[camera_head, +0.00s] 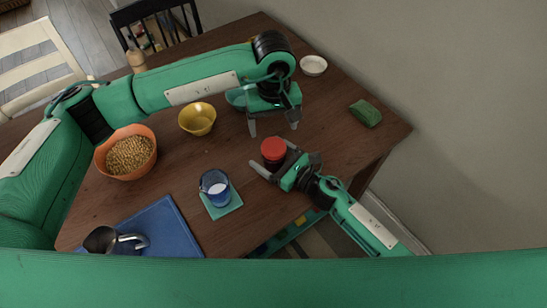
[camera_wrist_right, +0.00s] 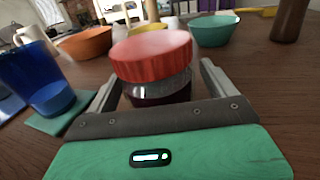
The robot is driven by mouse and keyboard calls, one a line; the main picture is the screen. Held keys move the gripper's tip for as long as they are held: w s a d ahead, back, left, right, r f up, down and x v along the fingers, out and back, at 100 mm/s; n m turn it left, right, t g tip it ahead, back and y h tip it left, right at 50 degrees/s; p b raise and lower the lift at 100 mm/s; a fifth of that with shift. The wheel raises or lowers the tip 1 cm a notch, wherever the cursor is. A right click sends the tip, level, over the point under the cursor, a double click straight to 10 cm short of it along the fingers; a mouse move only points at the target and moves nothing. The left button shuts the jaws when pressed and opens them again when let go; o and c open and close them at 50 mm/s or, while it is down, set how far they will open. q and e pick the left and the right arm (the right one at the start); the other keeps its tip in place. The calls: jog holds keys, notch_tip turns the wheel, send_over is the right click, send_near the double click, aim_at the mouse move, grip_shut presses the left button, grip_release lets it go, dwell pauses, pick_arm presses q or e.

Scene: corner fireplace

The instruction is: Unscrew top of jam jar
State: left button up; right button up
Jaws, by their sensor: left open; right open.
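The jam jar (camera_wrist_right: 158,93) has a red lid (camera_head: 273,149) and stands upright on the wooden table near its front right side. In the right wrist view the red lid (camera_wrist_right: 152,55) sits on top of the dark jar body. My right gripper (camera_head: 272,157) is open, with its fingers on either side of the jar; whether they touch it I cannot tell. My left gripper (camera_head: 273,130) is open and empty, pointing down just behind the jar and above the table.
A blue cup (camera_head: 214,186) stands on a teal coaster (camera_head: 224,209) left of the jar. Behind are a yellow bowl (camera_head: 197,118) and an orange bowl (camera_head: 113,174) of grains. A green block (camera_head: 365,113) and a white dish (camera_head: 313,65) lie right, near the wall.

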aim_at(274, 146)
jog(key=shift+w+a, duration=0.2)
grip_shut()
pick_arm(q)
jog(key=shift+f, duration=4)
